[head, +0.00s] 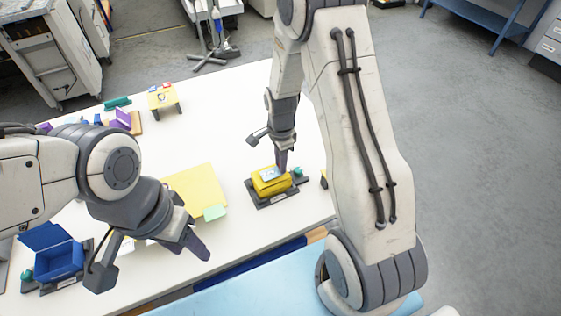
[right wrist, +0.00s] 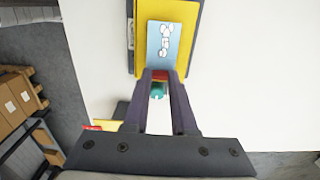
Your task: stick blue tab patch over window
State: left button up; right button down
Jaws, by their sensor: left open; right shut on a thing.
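A yellow box (head: 272,187) sits in a dark labelled holder (head: 277,198) on the white table. A light blue patch (head: 269,174) with white shapes lies against its top. In the right wrist view the patch (right wrist: 164,42) overlies the yellow surface (right wrist: 187,45); whether it touches everywhere cannot be told. My right gripper (head: 282,166) is shut at the patch's near edge, where a small reddish strip (right wrist: 160,75) shows between the fingertips (right wrist: 160,72). No window is visible. My left gripper (head: 150,262) is open and empty, above the table's front left.
A teal knob (head: 298,172) stands beside the holder. An open blue box (head: 58,260) is at front left. A yellow sheet (head: 196,186) with a pale green tab lies mid-table. A small yellow stand (head: 164,98) holds small coloured pieces at the back. The table right of it is clear.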

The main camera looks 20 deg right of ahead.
jog(key=shift+s+f+b, duration=0.1)
jog(key=shift+f+b, duration=0.2)
jog(key=shift+f, duration=0.25)
dwell(1.7)
jog(key=shift+r, duration=0.15)
jog(key=c, duration=0.6)
grip_release()
jog(key=shift+c, duration=0.2)
jog(key=shift+o, duration=0.3)
jog(key=shift+o, duration=1.3)
jog(key=shift+r, duration=0.1)
jog(key=shift+r+p, duration=3.45)
jog(key=shift+r, duration=0.55)
